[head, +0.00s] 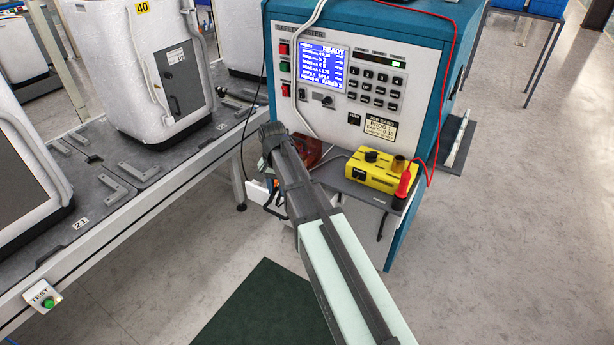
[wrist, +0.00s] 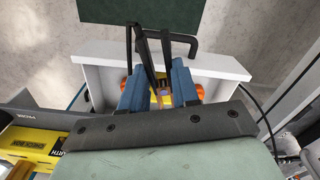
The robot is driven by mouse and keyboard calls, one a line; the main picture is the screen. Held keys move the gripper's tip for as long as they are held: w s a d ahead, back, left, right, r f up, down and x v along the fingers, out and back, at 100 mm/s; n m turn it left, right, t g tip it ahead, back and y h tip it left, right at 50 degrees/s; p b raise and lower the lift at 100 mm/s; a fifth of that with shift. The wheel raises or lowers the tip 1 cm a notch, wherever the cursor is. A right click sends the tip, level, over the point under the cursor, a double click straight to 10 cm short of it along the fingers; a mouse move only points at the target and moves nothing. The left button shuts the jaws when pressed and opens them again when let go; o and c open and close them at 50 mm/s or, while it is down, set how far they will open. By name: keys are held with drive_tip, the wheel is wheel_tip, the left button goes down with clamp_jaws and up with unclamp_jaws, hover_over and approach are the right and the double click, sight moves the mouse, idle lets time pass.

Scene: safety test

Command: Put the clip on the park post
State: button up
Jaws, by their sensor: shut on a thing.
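My gripper (wrist: 160,78) shows in the wrist view with two blue fingers, shut on a thin dark piece that I take for the clip (wrist: 151,62). Dark slender parts of it stick out past the fingertips. In the head view my gripper (head: 273,202) is partly hidden behind my arm, beside the tester's small shelf, and the clip cannot be made out. A black bent bar (wrist: 187,38) stands just beyond the fingers in the wrist view; I cannot tell whether it is the park post or whether the clip touches it.
A white box (wrist: 220,64) with yellow and orange parts lies behind the fingers. A yellow box (head: 372,172) with a red probe (head: 403,184) sits on the dark shelf of the teal tester (head: 420,45). A grey conveyor (head: 150,165) with white appliances runs at left.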

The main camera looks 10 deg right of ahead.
drive_tip(key=a+f+n, duration=0.1)
drive_tip(key=a+f, duration=0.3)
drive_tip(key=a, duration=0.5)
drive_tip(key=w+a+f+n, duration=0.1)
drive_tip(key=w+a+f, duration=0.5)
drive_tip(key=w, duration=0.4)
drive_tip(key=w+d+m, duration=0.2)
drive_tip(key=w+d, duration=0.2)
drive_tip(key=w, duration=0.4)
drive_tip(key=w+d+r+m, duration=0.1)
drive_tip(key=w+d, duration=0.4)
drive_tip(key=w, duration=0.3)
drive_tip(key=w+d+m, duration=0.2)
drive_tip(key=w+d, duration=0.3)
drive_tip(key=w, duration=0.4)
drive_tip(key=shift+d+r+m, duration=0.2)
drive_tip(key=shift+r+m, duration=0.1)
drive_tip(key=shift+w+d, duration=1.25)
drive_tip(key=shift+w, duration=0.05)
idle(0.4)
drive_tip(key=o, duration=1)
drive_tip(key=shift+c, duration=0.2)
